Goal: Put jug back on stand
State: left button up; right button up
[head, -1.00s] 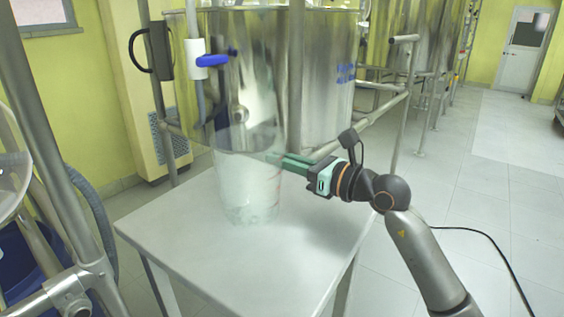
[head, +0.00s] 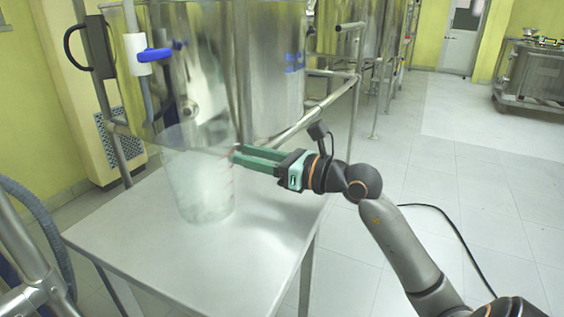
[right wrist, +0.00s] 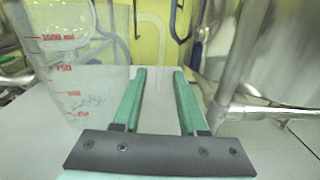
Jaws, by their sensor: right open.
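The jug (head: 200,185) is a translucent measuring jug with red marks. It stands upright on the grey metal stand (head: 250,250). My right gripper (head: 237,155) is open at the jug's right side, near its upper part. In the right wrist view the jug (right wrist: 75,75) is left of the green fingers (right wrist: 158,75). A pale curved strip, which looks like the jug's handle (right wrist: 160,45), shows beyond and between the fingertips. I cannot tell whether the fingers touch the jug. My left gripper is not in view.
A large shiny steel tank (head: 265,70) stands right behind the stand. A blue-handled valve (head: 155,54) hangs over the jug's left side. Metal rails (head: 325,110) run behind the gripper. The stand's right part is bare, and tiled floor (head: 480,210) is open to the right.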

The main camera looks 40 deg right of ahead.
jog(key=v, duration=0.8)
jog(key=shift+s+d, duration=0.1)
jog(key=shift+s, duration=0.15)
